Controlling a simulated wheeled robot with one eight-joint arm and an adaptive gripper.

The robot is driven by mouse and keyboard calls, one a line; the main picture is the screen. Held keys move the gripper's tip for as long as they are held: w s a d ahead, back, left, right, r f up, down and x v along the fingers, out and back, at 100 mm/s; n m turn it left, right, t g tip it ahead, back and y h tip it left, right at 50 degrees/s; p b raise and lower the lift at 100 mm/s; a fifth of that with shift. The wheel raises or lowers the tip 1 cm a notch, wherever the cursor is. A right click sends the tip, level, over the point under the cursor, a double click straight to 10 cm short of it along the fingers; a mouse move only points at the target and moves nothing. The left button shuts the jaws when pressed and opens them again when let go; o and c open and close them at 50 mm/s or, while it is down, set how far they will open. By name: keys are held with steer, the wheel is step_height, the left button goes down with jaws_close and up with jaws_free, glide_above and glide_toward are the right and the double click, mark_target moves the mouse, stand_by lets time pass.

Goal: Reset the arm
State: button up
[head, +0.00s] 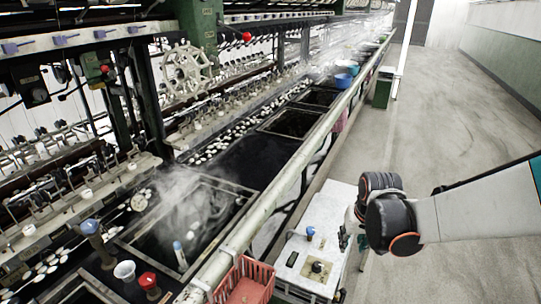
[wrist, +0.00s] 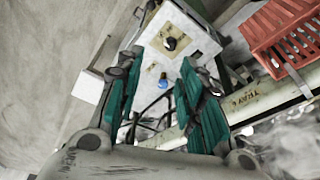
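My arm reaches in from the right of the head view, with its dark wrist joint over the walkway edge of the white cabinet. My gripper (wrist: 160,82) shows in the wrist view with two teal-padded fingers spread apart and nothing between the pads. In the head view my gripper (head: 350,232) is mostly hidden behind the wrist joint. The white cabinet (head: 336,205) stands below and beyond it, with a small blue-topped item (head: 310,231) and a black knob (head: 317,267) on top. The cabinet (wrist: 190,22) also shows beyond the fingers in the wrist view.
A red basket (head: 246,284) sits beside the long pale rail (head: 268,200) of the basins. Steam rises over the dark water (head: 205,215). A green bin (head: 383,88) stands by the rail farther off. The concrete walkway (head: 450,110) is clear.

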steer(key=s+r+t, duration=0.2)
steer(key=s+r, duration=0.5)
steer(key=s, duration=0.2)
steer(key=s+d+r+t, duration=0.1)
steer(key=s+r+t, duration=0.1)
steer(key=s+r, duration=0.5)
steer(key=s, duration=0.3)
stand_by(0.8)
